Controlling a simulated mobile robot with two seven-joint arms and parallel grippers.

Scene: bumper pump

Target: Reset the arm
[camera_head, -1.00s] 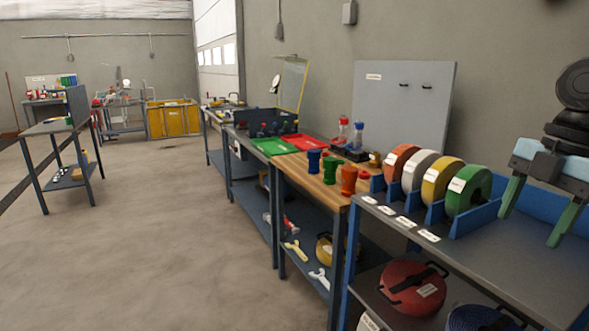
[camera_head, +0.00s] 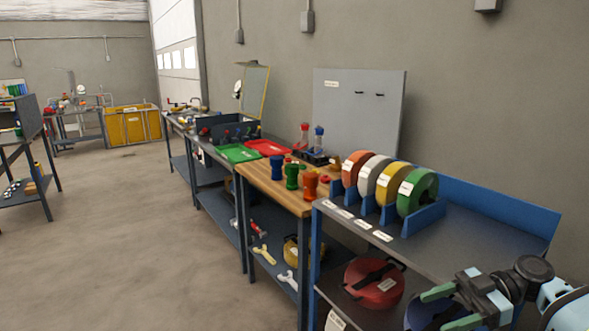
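My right gripper (camera_head: 453,305) is at the lower right, in front of the blue shelf unit's (camera_head: 465,240) edge. Its two green fingers are spread apart with nothing seen between them; behind them lies a dark blue roll on the lower shelf. My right arm comes in from the right edge. My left gripper is not in view.
Orange, white, yellow and green (camera_head: 417,191) rolls stand in a blue rack on the top shelf. A red round case (camera_head: 373,284) lies below. A wooden bench (camera_head: 262,186) with colored fittings and green (camera_head: 238,153) and red (camera_head: 268,147) trays continues leftward. The floor (camera_head: 130,230) at left is clear.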

